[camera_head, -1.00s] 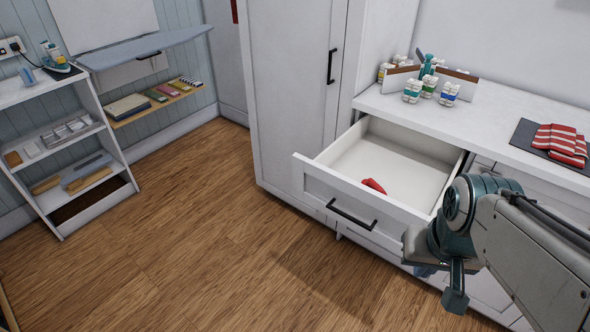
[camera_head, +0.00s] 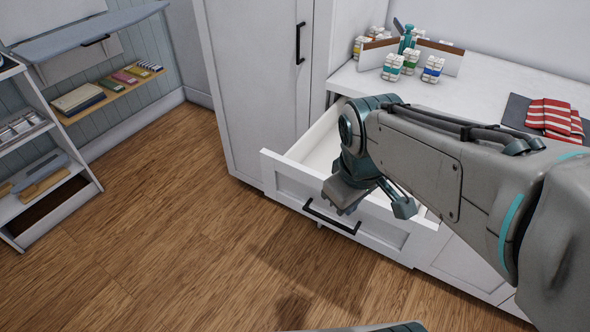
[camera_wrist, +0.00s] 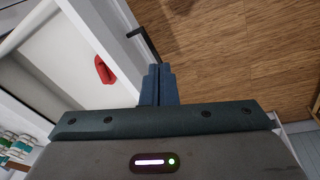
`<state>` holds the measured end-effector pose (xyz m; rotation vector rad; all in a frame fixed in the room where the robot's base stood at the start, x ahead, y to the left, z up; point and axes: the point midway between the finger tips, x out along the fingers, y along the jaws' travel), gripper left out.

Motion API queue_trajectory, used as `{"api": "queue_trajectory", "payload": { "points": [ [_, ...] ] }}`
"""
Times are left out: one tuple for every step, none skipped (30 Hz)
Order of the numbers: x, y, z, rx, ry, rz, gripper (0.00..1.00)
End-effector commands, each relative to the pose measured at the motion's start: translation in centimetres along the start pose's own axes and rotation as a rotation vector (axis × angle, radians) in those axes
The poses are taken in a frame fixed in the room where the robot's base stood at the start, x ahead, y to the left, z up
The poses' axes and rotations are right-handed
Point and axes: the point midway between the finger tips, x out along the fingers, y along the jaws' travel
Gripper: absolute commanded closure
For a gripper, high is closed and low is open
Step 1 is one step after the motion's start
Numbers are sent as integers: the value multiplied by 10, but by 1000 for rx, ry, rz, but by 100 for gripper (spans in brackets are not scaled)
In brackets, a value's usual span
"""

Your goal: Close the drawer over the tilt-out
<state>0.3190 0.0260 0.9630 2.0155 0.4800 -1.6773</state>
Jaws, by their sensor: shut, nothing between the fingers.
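The white drawer (camera_head: 281,172) stands pulled out of the counter cabinet, its panelled front facing the floor area. Its dark bar handle (camera_head: 332,217) is partly covered by my gripper in the head view; part of the handle also shows in the wrist view (camera_wrist: 146,46). My arm hides much of the drawer's inside. My gripper (camera_wrist: 158,70) is shut and empty, close to the drawer front; I cannot tell whether it touches. A red item (camera_wrist: 104,70) lies inside the drawer. The tilt-out below cannot be made out.
A tall white cabinet (camera_head: 252,80) stands left of the drawer. The countertop (camera_head: 460,92) holds small bottles (camera_head: 392,66) and a red striped cloth (camera_head: 553,117). A shelf unit (camera_head: 78,175) stands at far left. The wooden floor (camera_head: 170,230) before the drawer is clear.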

Motion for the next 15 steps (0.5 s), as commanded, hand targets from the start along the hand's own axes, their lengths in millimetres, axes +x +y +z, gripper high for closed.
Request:
{"api": "queue_trajectory", "payload": {
  "points": [
    [14, -6, -9, -150, -9, 4, 100],
    [17, -9, -14, -246, -14, 6, 100],
    [20, -13, -21, -371, -22, 9, 100],
    [23, -16, -27, -467, -27, 11, 100],
    [26, -19, -32, -560, -33, 13, 100],
    [30, -23, -39, -684, -40, 14, 100],
    [33, -27, -44, -777, -47, 16, 100],
    [35, -30, -49, -870, -53, 17, 100],
    [39, -35, -56, -992, -60, 18, 100],
    [42, -39, -61, -1083, -67, 18, 100],
    [45, -42, -65, -1171, -74, 18, 100],
    [48, -47, -72, -1285, -81, 18, 100],
    [50, -51, -76, -1365, -87, 17, 100],
    [52, -54, -80, -1441, -92, 17, 100],
    [55, -59, -85, -1534, -100, 16, 100]
  ]
}}
